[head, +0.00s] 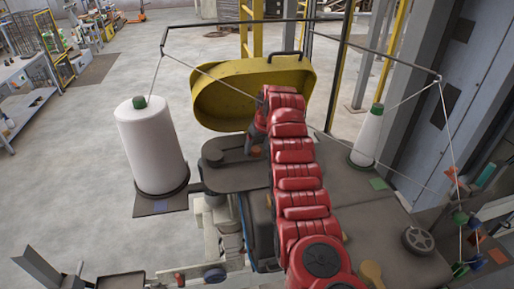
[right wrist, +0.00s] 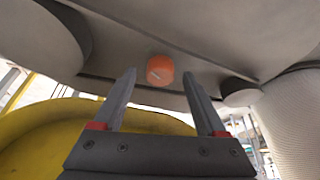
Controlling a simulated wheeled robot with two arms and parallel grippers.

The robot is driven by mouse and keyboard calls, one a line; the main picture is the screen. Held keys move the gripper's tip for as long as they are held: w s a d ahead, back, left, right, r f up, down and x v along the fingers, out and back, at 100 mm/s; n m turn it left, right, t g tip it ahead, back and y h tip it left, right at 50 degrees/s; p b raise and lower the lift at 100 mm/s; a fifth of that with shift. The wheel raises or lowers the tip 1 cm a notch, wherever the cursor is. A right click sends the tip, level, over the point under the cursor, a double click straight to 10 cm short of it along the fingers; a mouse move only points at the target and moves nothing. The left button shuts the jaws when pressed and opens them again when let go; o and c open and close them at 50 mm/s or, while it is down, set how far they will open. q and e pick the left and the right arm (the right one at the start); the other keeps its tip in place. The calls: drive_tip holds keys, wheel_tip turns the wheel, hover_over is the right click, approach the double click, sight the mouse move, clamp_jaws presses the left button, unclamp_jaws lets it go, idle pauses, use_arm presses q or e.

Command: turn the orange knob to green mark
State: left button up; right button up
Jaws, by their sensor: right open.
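The orange knob (right wrist: 160,69) shows in the right wrist view on the underside or side of a grey machine body, with a short pale line on its face. My right gripper (right wrist: 159,74) is open, with its two fingers on either side of the knob in the picture. The knob looks beyond the fingertips, and I see no contact. In the head view my red right arm reaches over the machine, and its fingers cannot be made out there.
A yellow belt guard (head: 225,98) stands behind the arm's far end. A large white thread cone (head: 152,147) is at the left and a smaller cone (head: 368,138) at the right. Threads run from a dark overhead frame (head: 235,22). A dark handwheel (head: 417,240) is at the lower right.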

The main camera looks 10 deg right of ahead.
drive_tip(key=b+v, duration=0.3)
drive_tip(key=v, duration=1.4)
drive_tip(key=shift+s+b, duration=0.15)
drive_tip(key=shift+b, duration=0.2)
drive_tip(key=shift+f, duration=0.15)
